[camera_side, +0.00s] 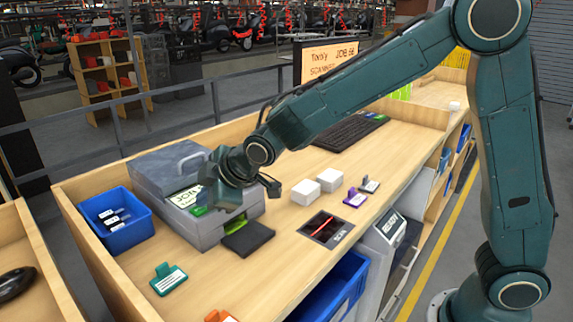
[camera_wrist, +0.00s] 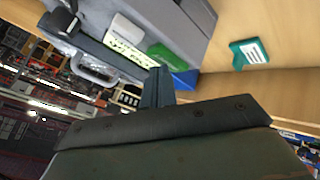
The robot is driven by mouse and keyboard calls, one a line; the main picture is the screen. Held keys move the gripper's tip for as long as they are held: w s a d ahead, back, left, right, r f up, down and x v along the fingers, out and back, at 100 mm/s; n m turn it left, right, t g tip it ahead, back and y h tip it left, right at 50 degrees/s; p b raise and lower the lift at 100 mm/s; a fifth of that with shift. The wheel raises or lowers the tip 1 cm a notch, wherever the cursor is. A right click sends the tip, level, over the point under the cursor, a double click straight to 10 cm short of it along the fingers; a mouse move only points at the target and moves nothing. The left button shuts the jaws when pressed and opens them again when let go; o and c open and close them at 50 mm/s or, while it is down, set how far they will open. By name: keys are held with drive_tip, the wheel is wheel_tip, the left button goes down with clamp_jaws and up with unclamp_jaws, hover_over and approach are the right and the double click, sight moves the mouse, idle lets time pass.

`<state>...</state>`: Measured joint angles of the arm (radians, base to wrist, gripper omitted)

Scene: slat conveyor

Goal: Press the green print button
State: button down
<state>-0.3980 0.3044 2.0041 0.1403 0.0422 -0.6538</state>
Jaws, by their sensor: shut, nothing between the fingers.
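The grey printer (camera_side: 205,232) stands on the bench, with a white label panel reading "JO…" (camera_side: 187,196) on its top. The green print button (camera_side: 198,211) is on the printer in front of that panel, partly hidden by my gripper in the side view. In the wrist view the green button (camera_wrist: 170,60) lies just beyond the fingertips, beside the pale panel (camera_wrist: 129,32). My gripper (camera_side: 208,200) is shut and empty, right over the printer. Its fingers also show in the wrist view (camera_wrist: 158,82). I cannot tell whether the tips touch the button.
A blue bin (camera_side: 112,221) with labelled items stands left of the printer. A teal tagged clip (camera_side: 168,279) lies in front. A black pad (camera_side: 247,238), white blocks (camera_side: 318,186) and a scan plate (camera_side: 328,229) are to the right. A keyboard (camera_side: 350,132) lies behind them.

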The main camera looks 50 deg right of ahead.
drive_tip(key=shift+r, duration=3.4)
drive_tip(key=shift+s+d, duration=0.1)
drive_tip(key=s+d+r+m+g+h, duration=0.1)
drive_tip(key=s+d+r+m, duration=0.15)
drive_tip(key=s+d, duration=0.4)
drive_tip(key=s+d+r+m, duration=0.25)
drive_tip(key=s+d, duration=0.25)
drive_tip(key=s, duration=0.3)
drive_tip(key=s+d+f+m+g, duration=0.1)
drive_tip(key=s+d+f+m, duration=0.1)
drive_tip(key=s, duration=0.7)
drive_tip(key=s+d+f+m+g, duration=0.1)
drive_tip(key=s+d+f+m, duration=0.1)
drive_tip(key=s, duration=0.6)
drive_tip(key=shift+s+d+f+m+h, duration=0.4)
drive_tip(key=shift+d+m, duration=0.35)
drive_tip(key=shift+m, duration=0.45)
